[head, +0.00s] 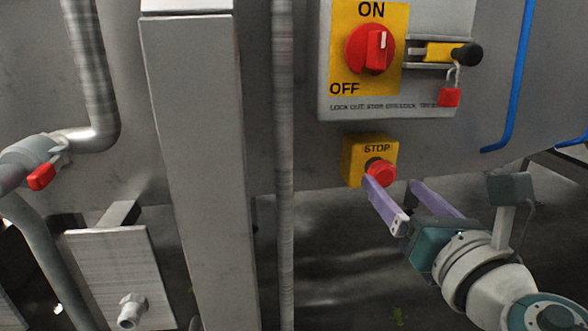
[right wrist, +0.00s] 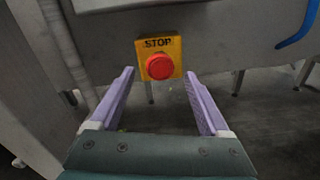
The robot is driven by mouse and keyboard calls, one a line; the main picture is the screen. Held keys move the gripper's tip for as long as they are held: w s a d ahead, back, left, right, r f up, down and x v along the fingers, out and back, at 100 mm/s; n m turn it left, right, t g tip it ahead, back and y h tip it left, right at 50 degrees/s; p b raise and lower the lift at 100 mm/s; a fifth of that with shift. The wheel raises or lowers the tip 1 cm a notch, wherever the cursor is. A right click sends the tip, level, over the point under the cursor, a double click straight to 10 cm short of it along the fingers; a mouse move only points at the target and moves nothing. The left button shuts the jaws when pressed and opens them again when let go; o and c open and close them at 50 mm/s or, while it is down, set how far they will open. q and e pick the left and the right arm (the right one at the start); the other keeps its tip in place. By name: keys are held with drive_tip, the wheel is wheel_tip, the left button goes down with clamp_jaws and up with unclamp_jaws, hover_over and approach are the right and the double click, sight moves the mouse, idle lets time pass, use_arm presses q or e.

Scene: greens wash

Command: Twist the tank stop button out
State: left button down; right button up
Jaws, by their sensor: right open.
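The stop button (head: 381,171) is a red round knob on a yellow box (head: 353,160) marked STOP, fixed to the grey tank wall below the ON/OFF panel. In the right wrist view the red button (right wrist: 159,67) sits ahead of the fingers, about midway between them. My right gripper (head: 392,182) is open, with its two purple fingers apart and pointing at the button. It also shows in the right wrist view (right wrist: 160,78). The fingers hold nothing, and whether a fingertip touches the box cannot be told. My left gripper is not in view.
Above is a grey panel (head: 330,98) with a red rotary switch (head: 369,49), a black-ended handle (head: 467,54) and a red padlock (head: 449,97). A blue pipe (head: 517,85) hangs at right. A grey column (head: 198,170) and a thin pipe (head: 283,200) stand left of the button.

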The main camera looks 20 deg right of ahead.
sight(385, 177)
drive_tip(key=shift+x, duration=1.75)
clamp_jaws()
